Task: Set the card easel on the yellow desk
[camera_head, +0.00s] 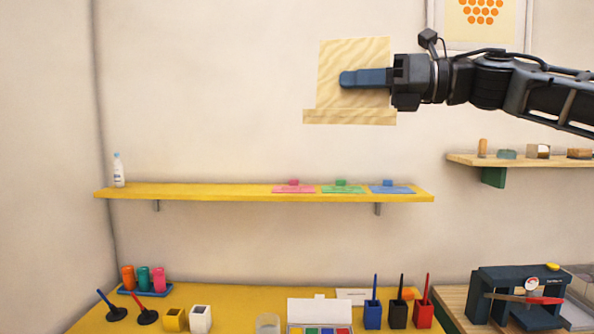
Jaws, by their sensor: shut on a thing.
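The card easel (340,60) is a pale wooden panel with a small ledge along its bottom edge. It is in the air, upright and slightly tilted, above the yellow shelf. My gripper (362,78) reaches in from the right and is shut on the easel; a blue finger lies across the panel's face. The other finger is hidden. The yellow desk (230,298) is at the bottom of the view, well below the easel and cut off by the lower edge.
A yellow shelf (220,191) with a white bottle (119,170) and pink, green and blue pads hangs between easel and desk. The desk holds pen cups (397,312), an ink set (320,312), bottles (143,279) and pen stands. A wooden shelf (520,160) is at right.

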